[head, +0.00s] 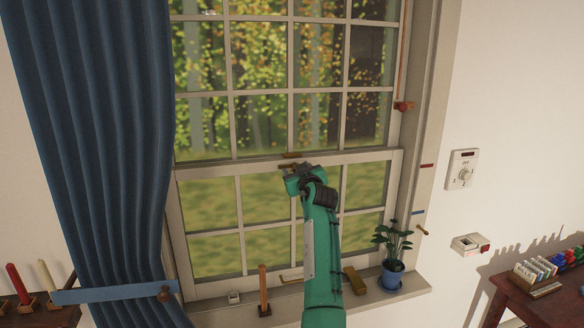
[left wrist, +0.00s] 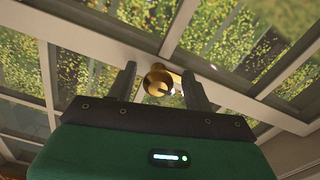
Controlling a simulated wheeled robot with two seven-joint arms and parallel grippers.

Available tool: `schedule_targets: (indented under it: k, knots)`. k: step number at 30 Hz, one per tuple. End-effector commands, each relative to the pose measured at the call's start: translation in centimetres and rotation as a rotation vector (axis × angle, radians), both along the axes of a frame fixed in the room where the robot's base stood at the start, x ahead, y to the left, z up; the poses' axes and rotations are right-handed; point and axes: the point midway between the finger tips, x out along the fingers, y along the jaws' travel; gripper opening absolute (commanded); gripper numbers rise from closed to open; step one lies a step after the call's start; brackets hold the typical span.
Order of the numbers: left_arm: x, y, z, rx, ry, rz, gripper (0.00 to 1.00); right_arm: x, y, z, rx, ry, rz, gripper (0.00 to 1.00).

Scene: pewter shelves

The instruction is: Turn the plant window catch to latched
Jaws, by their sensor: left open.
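The brass window catch (left wrist: 158,82) sits on the white meeting rail between the upper and lower sashes. In the left wrist view it shows between the two dark fingers of my left gripper (left wrist: 163,85), apart from both as far as I can see. In the head view a small part of the catch (head: 291,155) shows just above the gripper. My left gripper (head: 296,168) is open at the rail, at the end of the green arm. Which way the catch is turned is hard to tell. My right gripper is not in view.
A potted plant (head: 392,270) stands on the right of the sill, with a brass block (head: 354,281) and a wooden post (head: 264,290) further left. A blue curtain (head: 100,140) hangs at the left. A wall dial (head: 462,170) and a desk (head: 545,295) are at the right.

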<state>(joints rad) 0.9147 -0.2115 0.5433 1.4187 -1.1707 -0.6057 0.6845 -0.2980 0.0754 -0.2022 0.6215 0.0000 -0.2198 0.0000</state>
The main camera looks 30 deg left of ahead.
Motion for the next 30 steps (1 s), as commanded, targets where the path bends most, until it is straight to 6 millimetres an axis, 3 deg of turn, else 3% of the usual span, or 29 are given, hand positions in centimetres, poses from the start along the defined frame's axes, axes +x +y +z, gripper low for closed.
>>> schedule_targets:
  k: [9,16,30]
  knots:
    - [0.0,-0.1,0.0,0.000,0.000,0.000,0.52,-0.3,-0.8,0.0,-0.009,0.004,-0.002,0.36]
    - [0.0,-0.1,0.0,0.000,0.000,0.000,0.08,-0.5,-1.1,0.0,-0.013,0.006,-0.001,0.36]
    - [0.0,-0.1,0.0,0.062,0.072,0.000,0.07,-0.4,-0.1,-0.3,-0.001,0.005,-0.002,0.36]
